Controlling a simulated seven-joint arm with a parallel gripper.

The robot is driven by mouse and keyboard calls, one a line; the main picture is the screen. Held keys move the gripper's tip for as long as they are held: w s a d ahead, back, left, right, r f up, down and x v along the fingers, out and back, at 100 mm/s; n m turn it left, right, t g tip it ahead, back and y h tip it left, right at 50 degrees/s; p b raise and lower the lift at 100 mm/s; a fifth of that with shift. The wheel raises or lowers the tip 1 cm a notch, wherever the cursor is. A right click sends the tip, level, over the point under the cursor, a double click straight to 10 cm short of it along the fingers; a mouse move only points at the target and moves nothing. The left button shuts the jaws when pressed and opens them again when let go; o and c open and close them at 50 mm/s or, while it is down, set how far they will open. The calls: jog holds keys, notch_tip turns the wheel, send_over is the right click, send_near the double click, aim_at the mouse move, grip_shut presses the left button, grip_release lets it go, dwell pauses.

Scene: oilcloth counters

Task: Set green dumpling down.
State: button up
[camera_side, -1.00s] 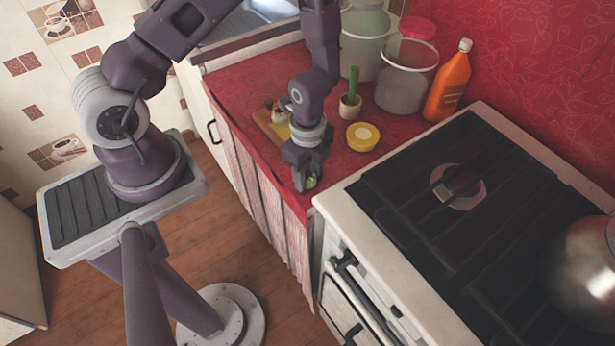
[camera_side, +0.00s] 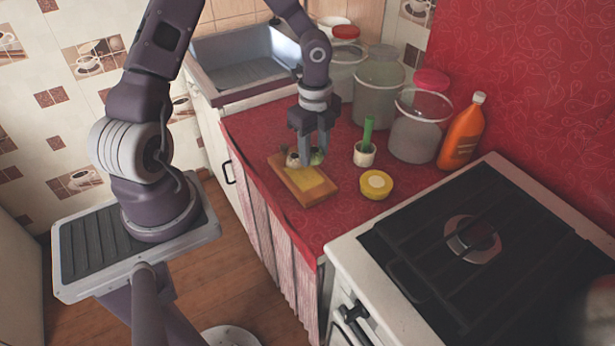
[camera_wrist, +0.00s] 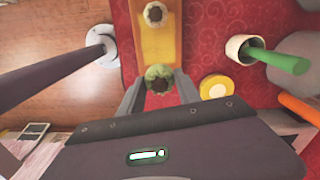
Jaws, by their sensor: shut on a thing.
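The green dumpling (camera_wrist: 158,78) is pale green with a dark top. It sits between the fingers of my gripper (camera_wrist: 159,86), which is shut on it. In the side view my gripper (camera_side: 313,150) points down at the back end of a wooden board, and the green dumpling (camera_side: 316,157) shows beside a finger. I cannot tell whether it touches the board. The wooden board (camera_side: 304,188) has a yellow top and also shows in the wrist view (camera_wrist: 155,45). A whitish dumpling (camera_side: 292,159) is on the board; in the wrist view (camera_wrist: 155,14) it lies beyond the green one.
A white cup (camera_side: 364,155) with a green stick and a yellow-lidded tub (camera_side: 376,183) stand right of the board. Glass jars (camera_side: 420,125) and an orange bottle (camera_side: 462,132) stand behind. The stove (camera_side: 440,245) is at right. The board's front part is bare.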

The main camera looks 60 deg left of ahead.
aim_at(313, 151)
notch_tip(313, 151, down, 8)
jog(key=shift+f, duration=0.25)
jog(key=shift+f, duration=0.1)
jog(key=o, duration=0.7)
notch_tip(313, 151, up, 13)
jog(key=shift+s+f, duration=0.1)
jog(key=shift+s, duration=0.05)
jog(key=s+d+r+n+t, duration=0.2)
jog(key=s+d+r+n, duration=0.3)
jog(key=s+r+n, duration=0.3)
jog(key=s+d+r+n+t, duration=0.3)
jog(key=s+d+r+n, duration=0.3)
jog(key=s+r, duration=0.4)
notch_tip(313, 151, up, 2)
jog(key=shift+s+n+t, duration=0.25)
jog(key=shift+n+t, duration=0.05)
jog(key=shift+n, duration=0.6)
